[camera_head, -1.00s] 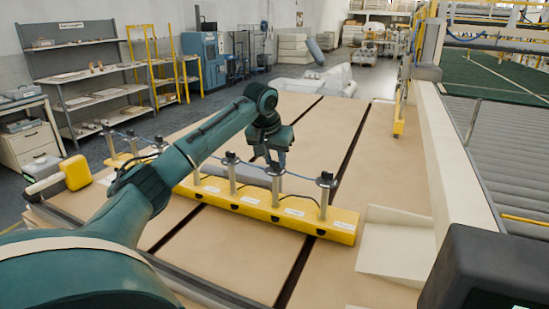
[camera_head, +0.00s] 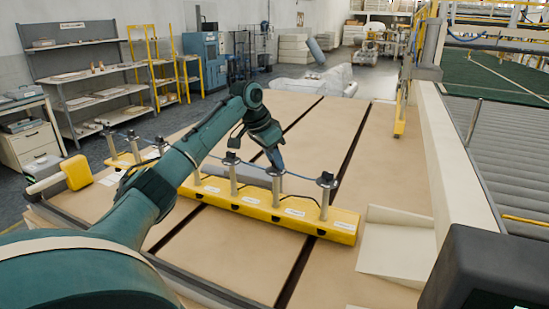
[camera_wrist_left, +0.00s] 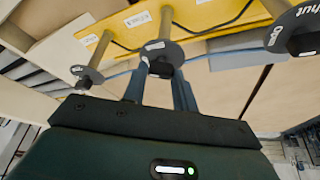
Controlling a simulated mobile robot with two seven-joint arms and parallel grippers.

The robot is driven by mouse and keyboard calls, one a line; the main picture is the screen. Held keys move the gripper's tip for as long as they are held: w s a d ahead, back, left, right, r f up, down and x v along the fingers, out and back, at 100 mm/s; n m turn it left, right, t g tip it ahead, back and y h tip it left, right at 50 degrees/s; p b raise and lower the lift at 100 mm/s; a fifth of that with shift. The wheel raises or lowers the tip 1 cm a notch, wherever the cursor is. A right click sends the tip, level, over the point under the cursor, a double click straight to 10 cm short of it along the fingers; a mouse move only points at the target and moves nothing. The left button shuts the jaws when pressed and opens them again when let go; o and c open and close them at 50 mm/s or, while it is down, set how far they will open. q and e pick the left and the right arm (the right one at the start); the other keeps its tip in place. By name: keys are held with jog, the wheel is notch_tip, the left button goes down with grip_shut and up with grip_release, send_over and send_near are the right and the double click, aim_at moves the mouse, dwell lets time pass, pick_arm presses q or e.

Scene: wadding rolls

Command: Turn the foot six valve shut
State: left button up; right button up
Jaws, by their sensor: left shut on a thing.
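A long yellow bar (camera_head: 250,204) lies on the brown table and carries several upright grey posts with dark round valve heads. My left gripper (camera_head: 276,168) reaches down onto the head of the second post from the bar's right end (camera_head: 276,191). In the left wrist view my left gripper (camera_wrist_left: 160,88) has its fingers on either side of that valve's black knob (camera_wrist_left: 160,68), shut on it, below the grey disc (camera_wrist_left: 160,50). White labels sit on the bar; their numbers are too small to read. My right gripper is not in view.
A pale tray-like piece (camera_head: 397,246) lies right of the bar. The table behind the bar (camera_head: 345,120) is mostly clear.

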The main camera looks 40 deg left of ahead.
pick_arm(q)
jog(key=m+h, duration=0.1)
jog(key=m, duration=0.1)
jog(key=m+g+h, duration=0.1)
jog(key=m, duration=0.2)
jog(key=shift+w+a+r+m, duration=0.1)
jog(key=shift+m, duration=0.2)
jog(key=m+g, duration=0.1)
jog(key=m, duration=0.1)
jog(key=m+h, duration=0.1)
jog(key=m, duration=0.2)
jog(key=shift+w+a+g, duration=0.1)
jog(key=shift+g, duration=0.3)
jog(key=shift+m, duration=0.4)
jog(key=o, duration=1)
